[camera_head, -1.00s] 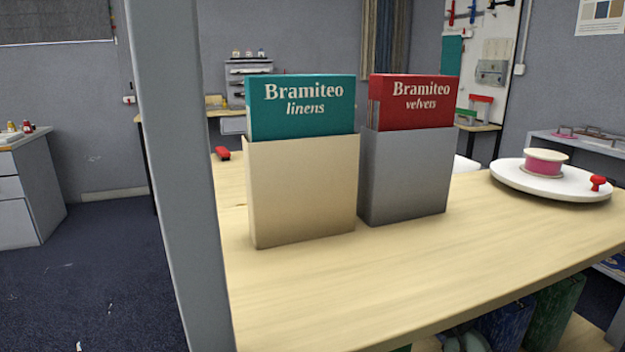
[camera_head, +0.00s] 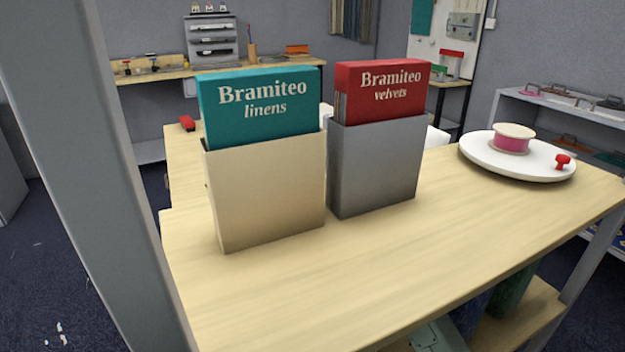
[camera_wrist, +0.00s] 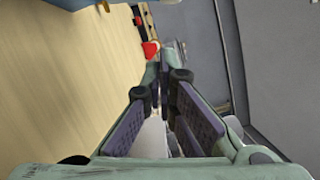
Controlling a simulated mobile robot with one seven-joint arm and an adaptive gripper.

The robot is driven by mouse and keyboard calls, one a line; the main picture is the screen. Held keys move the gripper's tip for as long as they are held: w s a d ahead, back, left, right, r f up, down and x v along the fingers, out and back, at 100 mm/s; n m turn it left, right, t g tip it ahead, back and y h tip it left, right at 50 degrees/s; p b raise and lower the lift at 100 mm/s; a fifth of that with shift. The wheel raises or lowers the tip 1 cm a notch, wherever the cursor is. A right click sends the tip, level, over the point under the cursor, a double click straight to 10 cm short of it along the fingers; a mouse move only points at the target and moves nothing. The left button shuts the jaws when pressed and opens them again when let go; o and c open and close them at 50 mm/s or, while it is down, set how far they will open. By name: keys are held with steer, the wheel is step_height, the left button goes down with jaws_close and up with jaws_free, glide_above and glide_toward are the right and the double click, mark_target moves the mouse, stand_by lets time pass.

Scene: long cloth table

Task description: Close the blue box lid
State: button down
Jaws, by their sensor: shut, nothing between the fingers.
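No blue box with a lid can be made out in the head view. In the wrist view, a bluish thing (camera_wrist: 72,3) is cut off by the top edge, and I cannot tell what it is. My gripper (camera_wrist: 165,55) shows in the wrist view with its fingers together and nothing between them. It is beside a pale wooden surface. A small red thing (camera_wrist: 151,49) shows just left of the fingertips.
A cream holder (camera_head: 268,195) with teal linens book (camera_head: 262,105) and a grey holder (camera_head: 378,165) with red velvets book (camera_head: 385,92) stand on the wooden table (camera_head: 400,245). A white round plate (camera_head: 485,155) bears a pink spool (camera_head: 511,142). A grey post (camera_head: 80,150) blocks the left.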

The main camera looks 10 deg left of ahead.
steer(key=shift+s+a+r+p, duration=0.6)
steer(key=shift+s+a+r, duration=0.05)
steer(key=shift+s+a, duration=0.2)
steer(key=shift+s+a+f, duration=0.1)
steer(key=shift+s+a, duration=0.05)
steer(key=shift+a, duration=0.15)
steer(key=shift+s+a+r+n+b, duration=0.25)
steer(key=shift+r+n+b, duration=0.2)
steer(key=shift+b, duration=0.25)
steer(key=shift+s+a+r+n+b, duration=0.15)
steer(key=shift+a+r+n+b, duration=0.2)
steer(key=shift+r+b, duration=0.25)
steer(key=shift+f, duration=0.1)
